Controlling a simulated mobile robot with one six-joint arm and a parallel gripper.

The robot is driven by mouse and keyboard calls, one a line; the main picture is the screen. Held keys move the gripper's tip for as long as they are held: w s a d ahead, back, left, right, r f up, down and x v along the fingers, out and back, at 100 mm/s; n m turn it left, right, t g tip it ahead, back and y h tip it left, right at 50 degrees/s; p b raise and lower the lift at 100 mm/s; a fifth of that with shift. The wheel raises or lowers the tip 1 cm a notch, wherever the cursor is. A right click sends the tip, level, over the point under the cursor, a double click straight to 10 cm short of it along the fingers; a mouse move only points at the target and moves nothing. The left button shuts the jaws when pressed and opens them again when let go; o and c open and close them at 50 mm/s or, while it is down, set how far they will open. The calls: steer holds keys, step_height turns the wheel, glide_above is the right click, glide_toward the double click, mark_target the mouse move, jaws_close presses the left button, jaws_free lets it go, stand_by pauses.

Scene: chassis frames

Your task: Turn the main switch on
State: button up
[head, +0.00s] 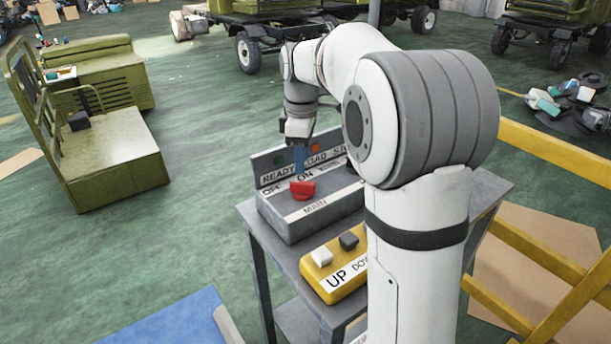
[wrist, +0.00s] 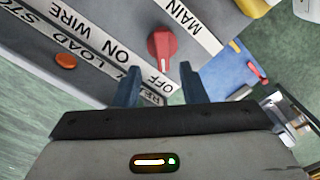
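The main switch is a red knob (head: 302,189) on top of a grey control box (head: 320,222), beside OFF and ON labels and a MAIN strip. In the wrist view the red knob (wrist: 162,46) lies ahead of the gap between my fingers, its narrower end towards the OFF label (wrist: 157,84). My gripper (head: 300,165) points down just behind the knob in the head view. In the wrist view my gripper (wrist: 160,82) has its two blue fingers apart with nothing between them. Whether a finger touches the box is unclear.
The box's upright back panel (head: 270,165) carries lamps and READY and LOAD labels. A yellow UP/DOWN box (head: 335,262) sits in front on the same grey table (head: 262,240). Yellow rails (head: 545,145) stand to the right.

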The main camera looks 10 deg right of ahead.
mark_target(302, 181)
step_height(302, 181, down, 6)
steer(key=shift+r, duration=0.15)
steer(key=shift+c, duration=0.5)
